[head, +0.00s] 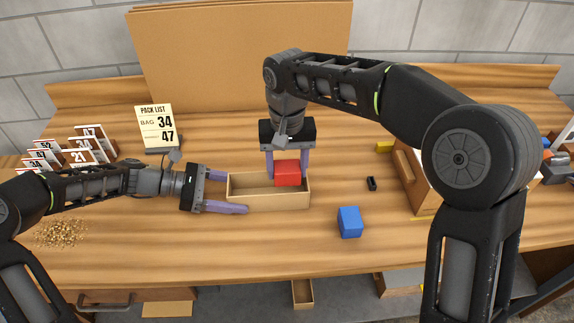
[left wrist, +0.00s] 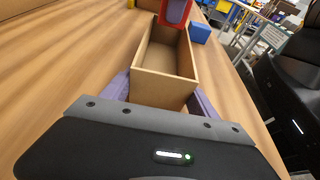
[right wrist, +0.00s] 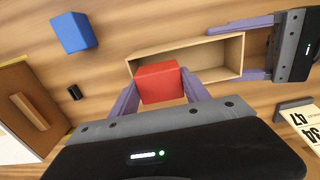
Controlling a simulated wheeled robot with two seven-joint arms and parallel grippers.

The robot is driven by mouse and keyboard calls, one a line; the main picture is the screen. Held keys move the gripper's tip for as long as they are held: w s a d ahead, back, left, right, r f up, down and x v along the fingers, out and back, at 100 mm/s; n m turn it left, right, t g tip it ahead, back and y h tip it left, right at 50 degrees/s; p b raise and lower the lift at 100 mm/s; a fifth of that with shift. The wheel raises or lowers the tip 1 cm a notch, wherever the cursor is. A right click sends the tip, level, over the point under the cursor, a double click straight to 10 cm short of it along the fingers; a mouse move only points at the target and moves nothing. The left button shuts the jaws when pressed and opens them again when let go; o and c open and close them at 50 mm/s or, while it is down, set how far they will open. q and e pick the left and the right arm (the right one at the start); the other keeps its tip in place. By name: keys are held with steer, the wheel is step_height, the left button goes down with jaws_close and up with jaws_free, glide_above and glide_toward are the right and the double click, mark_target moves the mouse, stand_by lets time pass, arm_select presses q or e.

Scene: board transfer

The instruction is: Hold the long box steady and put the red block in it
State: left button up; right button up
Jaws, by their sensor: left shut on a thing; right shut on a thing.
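The long box (head: 262,202) is an open tan tray lying on the table in the middle of the head view. My left gripper (head: 226,192) is shut on its left end, one finger along each long side; the left wrist view shows the box (left wrist: 165,88) between the fingers. The red block (head: 288,174) is in my right gripper (head: 287,165), which points down and is shut on it at the box's right end. In the right wrist view the red block (right wrist: 159,83) hides part of the box (right wrist: 222,52). I cannot tell whether the block touches the box floor.
A blue block (head: 350,222) lies right of the box, with a small black item (head: 372,184) behind it. A wooden case (head: 412,178) stands further right. A pack list sign (head: 157,127) and number cards (head: 88,147) stand at the left.

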mark_target(287, 166)
steer(key=shift+f, duration=0.1)
steer(key=o, duration=1.5)
steer(key=shift+o, duration=0.2)
steer(key=shift+r, duration=3.75)
arm_select(q)
steer(key=o, duration=1.1)
steer(key=shift+o, duration=0.9)
steer(key=shift+a, duration=0.1)
